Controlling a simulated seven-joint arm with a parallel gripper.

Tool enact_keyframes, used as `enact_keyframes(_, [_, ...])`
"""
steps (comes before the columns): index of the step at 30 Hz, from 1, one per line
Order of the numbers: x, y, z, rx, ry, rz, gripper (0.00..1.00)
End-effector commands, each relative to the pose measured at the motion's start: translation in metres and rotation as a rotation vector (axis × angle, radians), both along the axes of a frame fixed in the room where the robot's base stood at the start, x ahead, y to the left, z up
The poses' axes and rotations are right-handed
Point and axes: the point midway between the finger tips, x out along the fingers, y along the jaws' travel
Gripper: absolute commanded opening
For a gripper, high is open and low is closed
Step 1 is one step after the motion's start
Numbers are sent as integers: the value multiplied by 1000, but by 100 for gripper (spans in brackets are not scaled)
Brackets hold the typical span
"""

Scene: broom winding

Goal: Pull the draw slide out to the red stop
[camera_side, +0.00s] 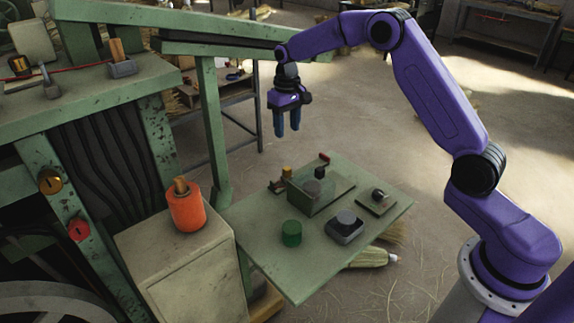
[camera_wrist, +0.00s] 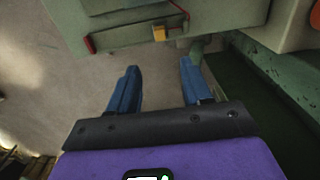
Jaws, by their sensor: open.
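The green draw-slide unit (camera_side: 325,190) sits on the green bench plate, with a small yellow handle (camera_side: 287,171) on its far side. The yellow handle also shows near the top of the wrist view (camera_wrist: 159,34). A red piece (camera_side: 323,158), probably the red stop, stands at the unit's far right corner; it shows in the wrist view (camera_wrist: 90,44) left of the handle. My gripper (camera_side: 287,130) is open and empty, pointing down above and behind the unit, apart from the handle. In the wrist view the blue fingers (camera_wrist: 160,68) are spread, with floor between them. The slide's inside is largely hidden.
The green bench plate (camera_side: 275,268) also holds a green cylinder (camera_side: 291,233), a grey-topped block (camera_side: 345,227) and a small plate with a knob (camera_side: 377,200). An orange spool (camera_side: 186,208) stands on a cabinet to the left. A green frame post (camera_side: 212,130) rises left of my gripper.

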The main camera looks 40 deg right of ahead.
Motion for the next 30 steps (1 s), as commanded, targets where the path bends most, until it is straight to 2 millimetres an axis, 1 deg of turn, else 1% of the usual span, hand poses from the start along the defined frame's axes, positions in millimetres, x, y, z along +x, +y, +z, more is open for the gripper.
enact_keyframes(1, [-1,-1,-11,0,4,0,49])
enact_keyframes(3, [-1,-1,-24,0,4,0,49])
enact_keyframes(15, [-1,0,-99,0,3,0,49])
enact_keyframes(18, [-1,0,-114,0,2,0,49])
enact_keyframes(21, [-1,0,-126,0,1,0,49])
enact_keyframes(24, [0,0,-134,0,-1,0,49])
enact_keyframes(30, [0,0,-140,0,-2,0,49])
